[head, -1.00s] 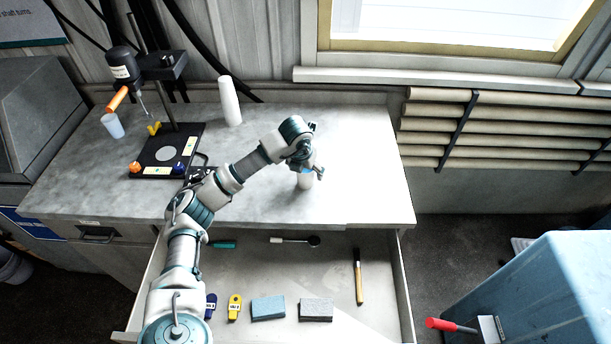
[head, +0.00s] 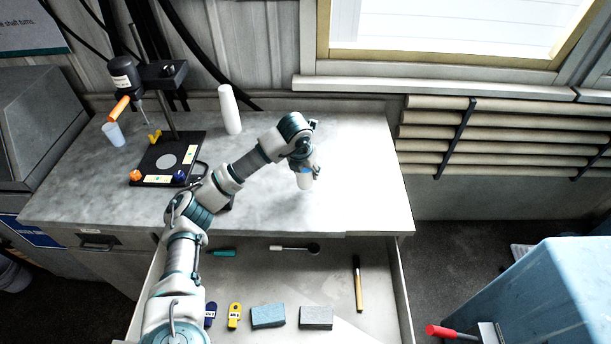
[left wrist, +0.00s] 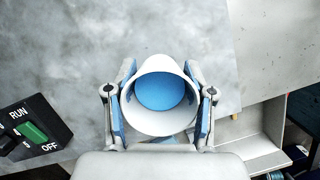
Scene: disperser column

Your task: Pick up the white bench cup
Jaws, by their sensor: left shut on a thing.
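The white bench cup (head: 304,182) is on the right part of the bench top, below my left gripper (head: 306,171). In the left wrist view the cup (left wrist: 160,122) shows its white rim and a blue inside. The fingers of my left gripper (left wrist: 160,108) press on it from both sides, so the gripper is shut on the cup. I cannot tell whether the cup's base touches the bench. My right gripper is not in view.
The disperser stand (head: 172,160) and a translucent beaker (head: 114,135) stand at the left of the bench. A white cylinder (head: 230,110) stands at the back. An open drawer (head: 345,270) with tools and sponges juts out in front. The bench's right end is clear.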

